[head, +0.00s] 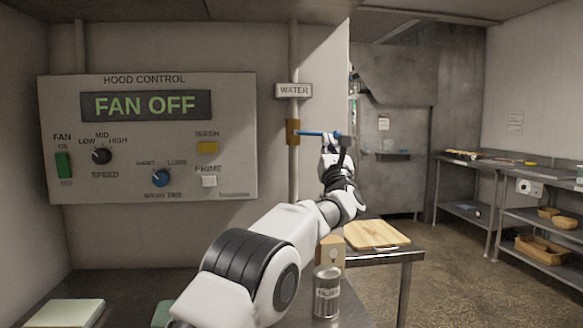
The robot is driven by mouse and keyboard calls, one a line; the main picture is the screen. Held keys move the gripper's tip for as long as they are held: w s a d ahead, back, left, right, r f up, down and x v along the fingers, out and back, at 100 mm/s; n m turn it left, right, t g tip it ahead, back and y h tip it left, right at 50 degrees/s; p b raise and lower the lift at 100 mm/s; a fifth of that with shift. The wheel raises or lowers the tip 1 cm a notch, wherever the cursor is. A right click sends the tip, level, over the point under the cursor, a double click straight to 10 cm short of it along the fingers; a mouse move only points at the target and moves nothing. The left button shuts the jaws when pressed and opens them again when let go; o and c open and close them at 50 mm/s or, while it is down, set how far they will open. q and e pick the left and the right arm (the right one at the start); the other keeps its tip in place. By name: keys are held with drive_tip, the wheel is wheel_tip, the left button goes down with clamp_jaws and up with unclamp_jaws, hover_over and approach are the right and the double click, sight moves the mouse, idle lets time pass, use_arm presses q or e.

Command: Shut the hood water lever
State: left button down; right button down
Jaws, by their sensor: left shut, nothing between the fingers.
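The blue water lever (313,133) sticks out to the right from a brass valve (293,132) on a vertical pipe. The lever lies level, crosswise to the pipe. A sign reading WATER (293,90) is fixed on the pipe above it. My left gripper (343,141) is shut and empty at the lever's outer right end. It overlaps that end in the head view; I cannot tell whether they touch. My right gripper is not in view.
The hood control panel (230,95) reading FAN OFF hangs left of the pipe. A cutting board (376,234) lies on a table at right. A tin (326,293) stands beside my left arm. Shelves (545,215) with baskets line the right wall.

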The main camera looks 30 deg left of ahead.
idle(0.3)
use_arm(q)
drive_tip(key=w+a+f+b+v, duration=0.1)
drive_tip(key=f+b+v, duration=0.1)
drive_tip(key=b+v, duration=0.6)
drive_tip(key=v, duration=0.4)
drive_tip(key=shift+d+f, duration=0.2)
drive_tip(key=shift+f, duration=0.2)
drive_tip(key=shift+s, duration=0.15)
